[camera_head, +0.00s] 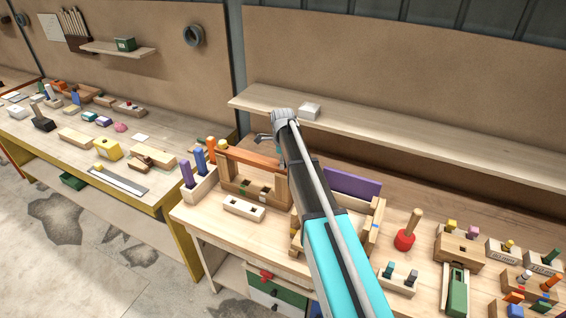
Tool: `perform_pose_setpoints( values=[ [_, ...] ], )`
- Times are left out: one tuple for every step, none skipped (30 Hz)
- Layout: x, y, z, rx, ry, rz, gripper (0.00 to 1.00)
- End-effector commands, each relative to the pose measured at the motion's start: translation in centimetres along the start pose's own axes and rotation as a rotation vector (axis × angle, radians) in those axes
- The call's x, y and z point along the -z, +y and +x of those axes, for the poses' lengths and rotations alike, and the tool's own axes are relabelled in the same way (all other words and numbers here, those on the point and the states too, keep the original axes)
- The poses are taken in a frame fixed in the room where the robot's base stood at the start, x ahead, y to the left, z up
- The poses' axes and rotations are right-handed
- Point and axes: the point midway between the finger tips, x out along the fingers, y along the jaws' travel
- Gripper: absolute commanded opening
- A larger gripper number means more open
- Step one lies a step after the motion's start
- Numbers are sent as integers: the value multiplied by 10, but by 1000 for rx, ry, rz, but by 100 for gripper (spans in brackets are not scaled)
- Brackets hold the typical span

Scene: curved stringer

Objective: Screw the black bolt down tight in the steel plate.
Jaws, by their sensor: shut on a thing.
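My gripper (264,137) shows only as a small grey part beside the end of my arm, above the middle bench near the back. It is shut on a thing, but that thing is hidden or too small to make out. I cannot pick out the black bolt in this view. No steel plate can be told for certain; a flat grey strip (119,180) lies on the left bench, well left of my gripper. My arm hides part of the middle bench.
A wooden frame with an orange bar (252,158) and a rack of coloured pegs (197,183) stand below my gripper. A purple board (353,185) and a red-based handle (405,240) stand right of my arm.

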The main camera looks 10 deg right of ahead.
Motion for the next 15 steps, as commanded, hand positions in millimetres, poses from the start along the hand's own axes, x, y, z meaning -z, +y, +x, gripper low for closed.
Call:
perform_pose_setpoints(
  values=[
    [0,3,1,-6,1,0,2],
    [0,3,1,-6,1,0,2],
    [0,3,1,-6,1,0,2],
    [0,3,1,-7,1,0,2],
    [0,3,1,-7,1,0,2],
    [0,3,1,-8,1,0,2],
    [0,4,1,-8,1,1,2],
    [1,4,1,-8,1,3,2],
    [1,4,1,-9,2,9,2],
    [1,4,1,-9,2,16,2],
    [1,4,1,-9,2,26,2],
    [1,4,1,-9,2,42,2],
    [1,4,2,-10,2,59,2],
    [1,3,2,-10,2,76,2],
    [1,3,2,-10,2,104,2]
  ],
)
